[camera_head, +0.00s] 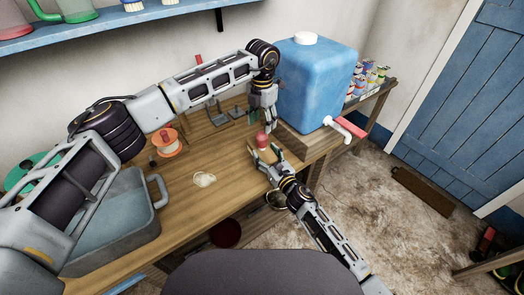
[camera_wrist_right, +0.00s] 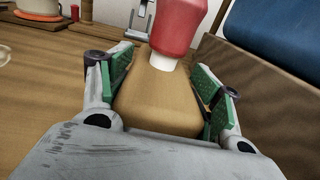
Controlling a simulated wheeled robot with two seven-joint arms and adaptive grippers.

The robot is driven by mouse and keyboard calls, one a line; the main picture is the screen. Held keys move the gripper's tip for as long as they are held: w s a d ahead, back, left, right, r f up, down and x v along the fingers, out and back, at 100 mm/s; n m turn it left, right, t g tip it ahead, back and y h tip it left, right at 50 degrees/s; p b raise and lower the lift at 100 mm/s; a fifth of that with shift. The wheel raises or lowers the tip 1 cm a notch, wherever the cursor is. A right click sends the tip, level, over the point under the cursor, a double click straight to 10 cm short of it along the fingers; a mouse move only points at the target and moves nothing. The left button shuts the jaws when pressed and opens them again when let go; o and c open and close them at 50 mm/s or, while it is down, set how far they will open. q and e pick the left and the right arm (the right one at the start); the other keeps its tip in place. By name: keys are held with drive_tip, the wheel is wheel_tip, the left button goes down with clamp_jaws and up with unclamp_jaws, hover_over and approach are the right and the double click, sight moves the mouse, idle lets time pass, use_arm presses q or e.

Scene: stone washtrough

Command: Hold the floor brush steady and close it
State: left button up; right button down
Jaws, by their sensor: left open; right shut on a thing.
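The floor brush shows as a tan body (camera_wrist_right: 160,100) with a white collar and a red piece (camera_wrist_right: 183,25) standing up from it. In the head view its red top (camera_head: 262,139) is near the workbench's front edge. My right gripper (camera_head: 265,157) is shut on the tan body, with green finger pads on both sides in the wrist view (camera_wrist_right: 162,95). The brush's underside is hidden. My left gripper (camera_head: 265,122) is open and empty, pointing down just above the red top. I cannot tell whether it touches it.
A blue water tank (camera_head: 318,85) with a white tap stands at the bench's right. A grey basin (camera_head: 115,225), an orange-and-white reel (camera_head: 170,143) and a pale lump (camera_head: 204,180) are left on the wooden bench (camera_head: 190,215). A dark bracket-like stand (camera_head: 218,116) is behind.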

sight(262, 133)
use_arm(q)
drive_tip(key=n, duration=2.8)
idle(0.4)
drive_tip(key=shift+n, duration=0.3)
drive_tip(key=shift+f, duration=0.1)
drive_tip(key=shift+f, duration=3.9)
